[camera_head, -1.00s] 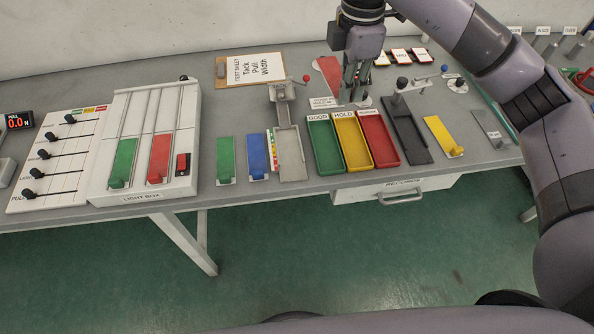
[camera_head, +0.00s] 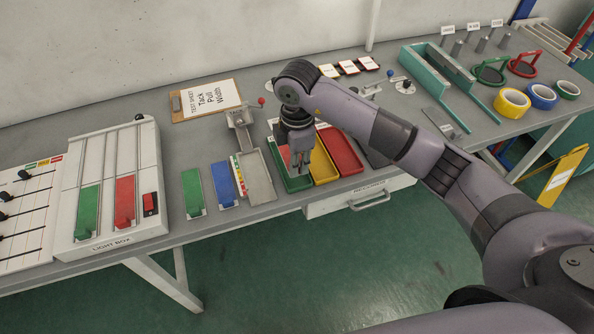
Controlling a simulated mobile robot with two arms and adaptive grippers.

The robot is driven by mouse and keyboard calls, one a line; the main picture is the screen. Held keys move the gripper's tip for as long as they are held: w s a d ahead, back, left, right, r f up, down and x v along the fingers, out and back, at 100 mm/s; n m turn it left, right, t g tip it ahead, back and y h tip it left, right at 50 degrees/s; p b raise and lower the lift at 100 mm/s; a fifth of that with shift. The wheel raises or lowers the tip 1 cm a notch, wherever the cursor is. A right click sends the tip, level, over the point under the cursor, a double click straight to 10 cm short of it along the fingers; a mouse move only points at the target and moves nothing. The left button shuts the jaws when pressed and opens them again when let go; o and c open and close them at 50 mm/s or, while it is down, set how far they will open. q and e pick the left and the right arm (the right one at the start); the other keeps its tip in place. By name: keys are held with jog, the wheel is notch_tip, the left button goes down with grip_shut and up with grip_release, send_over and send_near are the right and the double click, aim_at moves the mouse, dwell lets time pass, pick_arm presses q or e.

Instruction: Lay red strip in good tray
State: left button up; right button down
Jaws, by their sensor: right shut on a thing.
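My right gripper (camera_head: 298,160) points down over the green good tray (camera_head: 291,184), low at its middle. I cannot tell whether the strip touches the tray floor. The yellow tray (camera_head: 323,168) and the red tray (camera_head: 343,153) lie beside the good tray on its right. My left gripper is not in view.
A grey device (camera_head: 257,175) stands just left of the good tray. Blue (camera_head: 223,184) and green (camera_head: 193,192) pieces lie further left, then the white light box (camera_head: 150,224). A clipboard (camera_head: 207,98) lies behind. Tape rolls (camera_head: 511,103) stand at the right.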

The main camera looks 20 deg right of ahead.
notch_tip(320, 180, down, 4)
jog(key=shift+r+p, duration=0.15)
jog(key=shift+p, duration=0.15)
jog(key=shift+f, duration=0.25)
jog(key=shift+f, duration=0.3)
jog(key=c, duration=1.6)
grip_release()
